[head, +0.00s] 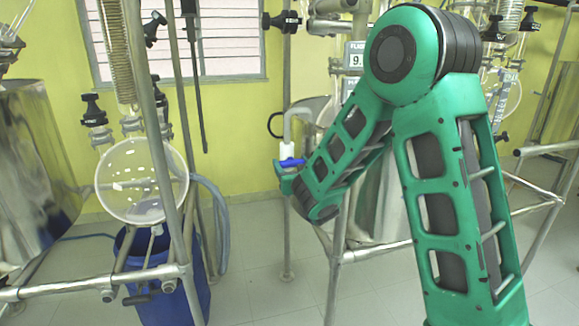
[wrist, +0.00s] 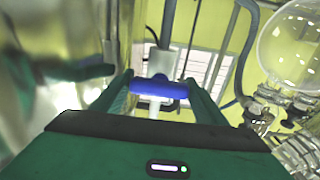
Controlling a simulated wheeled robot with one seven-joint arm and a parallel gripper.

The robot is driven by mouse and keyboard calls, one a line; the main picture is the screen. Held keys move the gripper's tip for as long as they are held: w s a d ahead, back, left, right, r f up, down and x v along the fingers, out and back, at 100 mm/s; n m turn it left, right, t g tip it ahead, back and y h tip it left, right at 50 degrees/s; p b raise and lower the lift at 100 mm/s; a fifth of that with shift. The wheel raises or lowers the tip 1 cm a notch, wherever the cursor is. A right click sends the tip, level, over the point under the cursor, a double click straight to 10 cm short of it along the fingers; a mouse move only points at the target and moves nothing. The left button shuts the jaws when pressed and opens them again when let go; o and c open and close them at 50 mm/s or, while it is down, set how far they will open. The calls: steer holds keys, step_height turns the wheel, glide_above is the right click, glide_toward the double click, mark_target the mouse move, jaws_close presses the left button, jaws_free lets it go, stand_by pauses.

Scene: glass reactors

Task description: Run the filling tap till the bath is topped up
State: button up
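The filling tap has a white body (head: 287,148) under a grey bent pipe and a blue handle (head: 291,162). In the wrist view, the blue handle (wrist: 160,89) lies crosswise between the fingers of my gripper (wrist: 160,84). The fingers are spread wide, one at each end of the handle; whether they touch it is not clear. My gripper (head: 286,170) is at the tap in the head view, partly hidden by my arm. A steel vessel (head: 378,205) behind my arm may be the bath. Its inside and water level are hidden.
A round glass flask (head: 142,180) on a metal frame stands at left above a blue bin (head: 168,280). A large steel vessel (head: 40,150) is at far left. Metal frame rails (head: 540,205) cross at right. Tiled floor (head: 255,270) is open in the middle.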

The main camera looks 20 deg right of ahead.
steer(key=c, duration=0.4)
steer(key=shift+a, duration=0.25)
steer(key=shift+c, duration=0.2)
steer(key=shift+d, duration=0.25)
steer(key=shift+n, duration=2.9)
steer(key=o, duration=1.1)
steer(key=shift+c, duration=0.2)
